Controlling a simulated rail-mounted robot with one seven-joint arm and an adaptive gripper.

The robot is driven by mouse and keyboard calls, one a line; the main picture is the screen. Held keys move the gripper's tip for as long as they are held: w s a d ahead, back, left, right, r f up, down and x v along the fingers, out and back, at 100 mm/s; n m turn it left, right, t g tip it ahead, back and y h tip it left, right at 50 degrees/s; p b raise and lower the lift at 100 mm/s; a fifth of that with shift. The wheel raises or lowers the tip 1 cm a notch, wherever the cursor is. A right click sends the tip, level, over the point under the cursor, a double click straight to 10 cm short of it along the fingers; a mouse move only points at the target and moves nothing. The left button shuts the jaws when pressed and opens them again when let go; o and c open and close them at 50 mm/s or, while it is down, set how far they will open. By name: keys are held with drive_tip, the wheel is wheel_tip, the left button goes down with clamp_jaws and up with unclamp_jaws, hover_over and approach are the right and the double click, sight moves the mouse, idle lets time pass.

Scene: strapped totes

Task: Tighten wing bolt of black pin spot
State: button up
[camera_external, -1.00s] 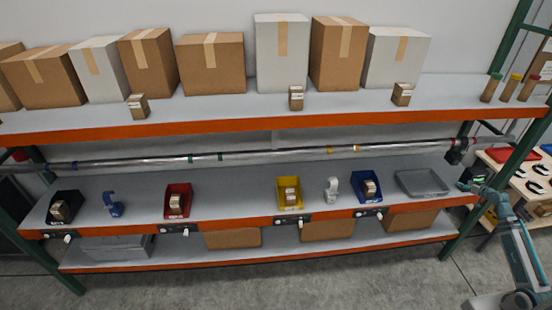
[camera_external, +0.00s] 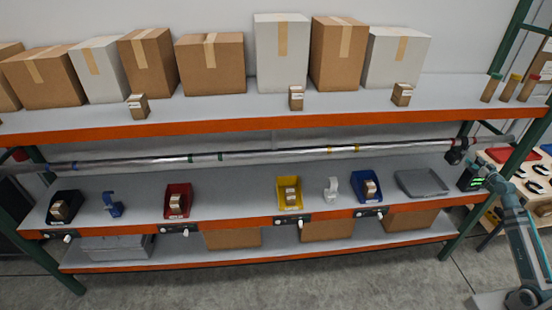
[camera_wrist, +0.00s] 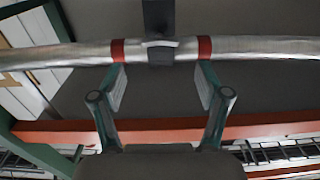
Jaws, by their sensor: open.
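A black pin spot (camera_external: 455,156) hangs at the right end of the long silver pipe (camera_external: 290,154), near the right upright. In the wrist view, a dark clamp-like part (camera_wrist: 160,52) sits on the pipe between two red bands, with a dark strip above it. I cannot make out a wing bolt. My gripper (camera_wrist: 162,84) is open and empty, its two fingers apart below the pipe, one under each red band. Whether the fingertips touch the pipe is not clear. In the external view, my gripper (camera_external: 476,166) is just right of the pin spot.
The pipe runs between the upper shelf (camera_external: 200,126) and lower shelf (camera_external: 235,205). A grey tray (camera_external: 422,183) lies on the lower shelf, left of my arm. A blue bin (camera_external: 366,186) and a white clamp (camera_external: 330,190) stand further left. A workbench (camera_external: 525,165) is at right.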

sight(466, 153)
drive_tip(key=w+p, duration=0.1)
drive_tip(key=w, duration=0.5)
drive_tip(key=shift+w+a+f, duration=0.1)
drive_tip(key=shift+w, duration=0.25)
drive_tip(key=c, duration=1.2)
